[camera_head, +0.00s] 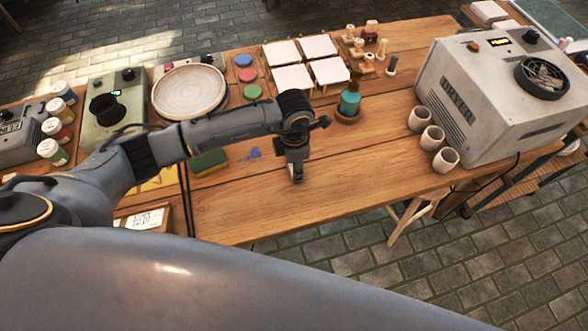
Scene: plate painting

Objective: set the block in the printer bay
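My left arm reaches in from the left, and its gripper (296,172) points down over the bare front part of the wooden table. Its fingers are seen nearly edge-on, so their opening does not show. I see nothing clearly held in it. My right gripper is not in view. I cannot make out for sure which thing is the block. A grey-green machine (133,88) with a black round part on top stands left of the turntable, partly behind my arm. I cannot tell whether it is the printer, and no bay shows clearly.
A dryer (478,110) stands at the right, with several pale cups (432,137) before it. A teal bottle (350,99) stands near the gripper. White tiles (320,70), wooden pieces (368,48), a turntable (190,92) and a sponge (207,163) lie around. The front middle is clear.

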